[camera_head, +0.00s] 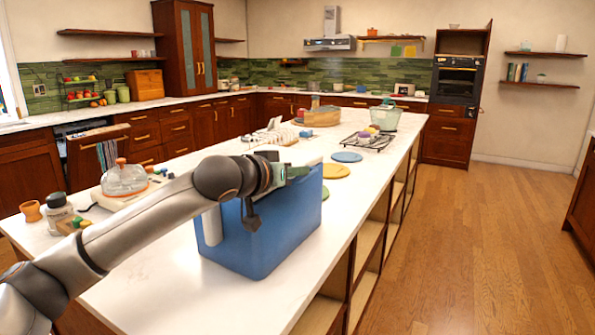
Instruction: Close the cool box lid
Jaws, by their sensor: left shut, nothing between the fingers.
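The blue cool box (290,218) stands on the white island counter, near its right edge. My left arm reaches in from the left and crosses over the box's top. My left gripper (297,172) is at the top of the box, by its far upper edge, shut with nothing in it. Whether it touches the box I cannot tell. The arm and wrist hide much of the box top, so the lid and its angle cannot be made out. A white upright piece (212,226) shows at the box's left side. My right gripper is out of view.
A yellow disc (335,171) and a blue disc (346,156) lie beyond the box. A glass-lidded dish (124,180) and a jar (60,214) stand left on the white counter (200,300). The counter in front of the box is clear. Wooden floor (470,250) lies open at right.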

